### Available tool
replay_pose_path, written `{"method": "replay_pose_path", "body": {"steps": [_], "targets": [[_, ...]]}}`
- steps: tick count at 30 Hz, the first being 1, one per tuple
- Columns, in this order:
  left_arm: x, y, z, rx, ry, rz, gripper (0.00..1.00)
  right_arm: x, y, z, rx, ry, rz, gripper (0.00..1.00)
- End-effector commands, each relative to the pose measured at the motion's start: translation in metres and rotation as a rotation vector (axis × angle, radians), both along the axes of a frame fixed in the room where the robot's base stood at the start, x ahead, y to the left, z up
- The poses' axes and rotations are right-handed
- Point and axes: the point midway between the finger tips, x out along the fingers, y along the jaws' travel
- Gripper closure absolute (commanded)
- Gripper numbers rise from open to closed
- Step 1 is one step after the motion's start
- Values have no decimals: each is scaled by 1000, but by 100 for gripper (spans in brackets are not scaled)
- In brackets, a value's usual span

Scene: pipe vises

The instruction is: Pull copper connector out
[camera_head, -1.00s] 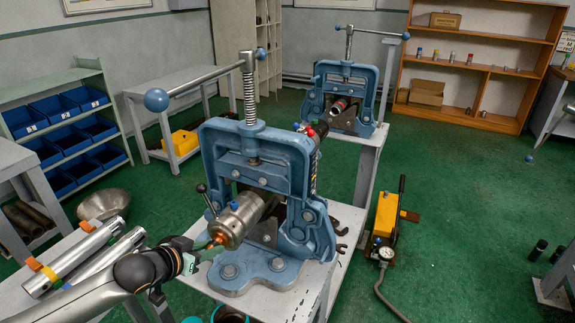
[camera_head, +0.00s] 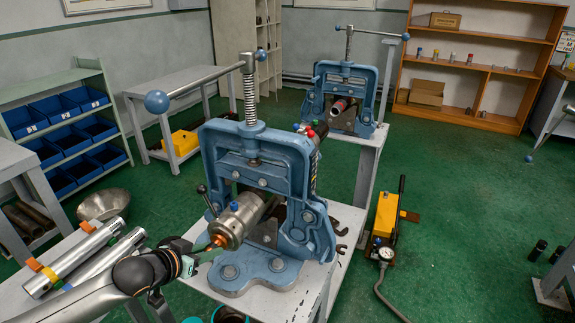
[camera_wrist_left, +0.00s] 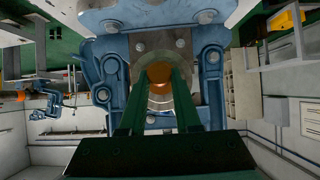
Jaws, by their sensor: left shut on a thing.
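The copper connector (camera_head: 217,241) shows as a small orange-brown piece at the near end of a silver cylindrical fitting (camera_head: 236,226). That fitting is on the pipe held in the near blue pipe vise (camera_head: 257,165). My left gripper (camera_head: 207,248) is shut on the copper connector, coming in from the left. In the left wrist view the two green fingers (camera_wrist_left: 158,80) reach to the copper connector (camera_wrist_left: 158,72), one on each side, in front of the round fitting. The connector's inner end is hidden. My right gripper is not in view.
A second blue vise (camera_head: 343,95) stands behind on its own table. A metal bowl (camera_head: 104,205) and silver tubes (camera_head: 85,255) are at left, near my arm. A yellow pump (camera_head: 384,222) with a hose is on the floor at right. Green floor is free around it.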

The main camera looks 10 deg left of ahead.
Motion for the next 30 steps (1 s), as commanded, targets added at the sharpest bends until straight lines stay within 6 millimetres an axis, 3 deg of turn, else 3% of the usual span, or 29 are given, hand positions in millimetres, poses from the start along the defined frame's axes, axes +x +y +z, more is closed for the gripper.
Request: {"method": "replay_pose_path", "body": {"steps": [16,30], "targets": [[-10,3,0,0,1,-1,100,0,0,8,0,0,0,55],[-32,11,1,0,0,0,100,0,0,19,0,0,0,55]]}}
